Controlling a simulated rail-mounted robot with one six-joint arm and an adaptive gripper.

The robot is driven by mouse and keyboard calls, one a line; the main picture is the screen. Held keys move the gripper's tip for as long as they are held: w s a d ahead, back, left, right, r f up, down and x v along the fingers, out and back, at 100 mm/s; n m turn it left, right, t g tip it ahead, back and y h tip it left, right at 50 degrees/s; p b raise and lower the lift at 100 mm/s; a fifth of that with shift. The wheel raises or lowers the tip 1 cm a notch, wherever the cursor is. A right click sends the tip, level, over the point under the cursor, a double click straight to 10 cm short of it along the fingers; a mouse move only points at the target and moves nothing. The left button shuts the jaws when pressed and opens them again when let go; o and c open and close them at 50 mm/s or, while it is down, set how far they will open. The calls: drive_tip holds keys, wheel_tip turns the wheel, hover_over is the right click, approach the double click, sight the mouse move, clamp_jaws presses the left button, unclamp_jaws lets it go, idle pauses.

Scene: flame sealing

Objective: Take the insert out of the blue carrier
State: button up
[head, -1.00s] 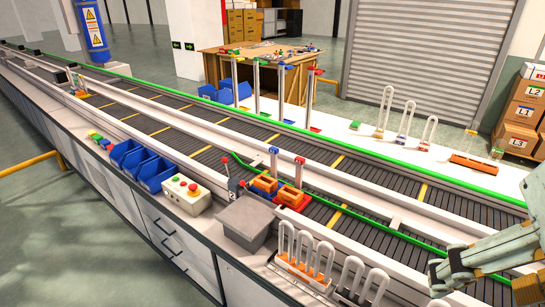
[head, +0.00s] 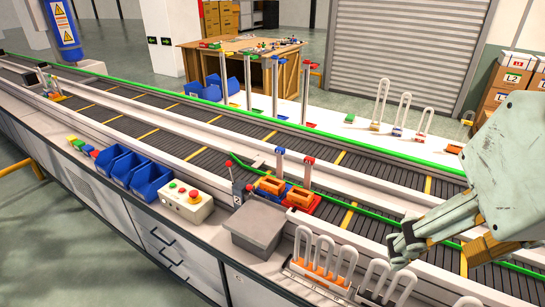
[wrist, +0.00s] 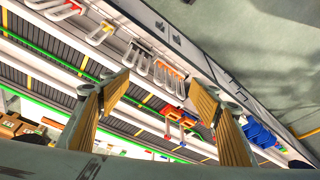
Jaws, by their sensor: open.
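The blue carrier (head: 254,191) sits on the conveyor near the middle of the head view, with an orange insert (head: 271,185) in it. A red carrier (head: 311,207) with a similar orange insert (head: 299,197) stands right beside it. A post with a blue top (head: 280,166) and one with a red top (head: 308,172) rise behind them. My gripper (head: 402,248) is at the right, well apart from both carriers. In the wrist view my gripper (wrist: 160,100) is open, its two tan-padded fingers spread with nothing between them. The carriers look small there, beyond the fingers.
A grey box (head: 258,222) stands in front of the carriers. Racks of white loops (head: 322,262) line the front edge, near my gripper. A button box (head: 187,204) and blue bins (head: 133,170) are to the left. A green rail (head: 345,207) runs along the belt.

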idle(0.4)
drive_tip(key=w+a+r+m+g+p, duration=0.1)
drive_tip(key=w+a+r, duration=0.1)
drive_tip(key=w, duration=0.7)
drive_tip(key=w+a+r+m, duration=0.1)
drive_tip(key=w+r, duration=0.1)
drive_tip(key=w, duration=0.7)
drive_tip(key=m+g+p, duration=0.3)
drive_tip(key=m, duration=0.1)
hover_over(272, 186)
drive_tip(key=w, duration=0.3)
wheel_tip(272, 186, down, 28)
drive_tip(key=shift+s+f, duration=0.1)
drive_tip(key=shift+s, duration=0.05)
drive_tip(key=shift+f, duration=4.3)
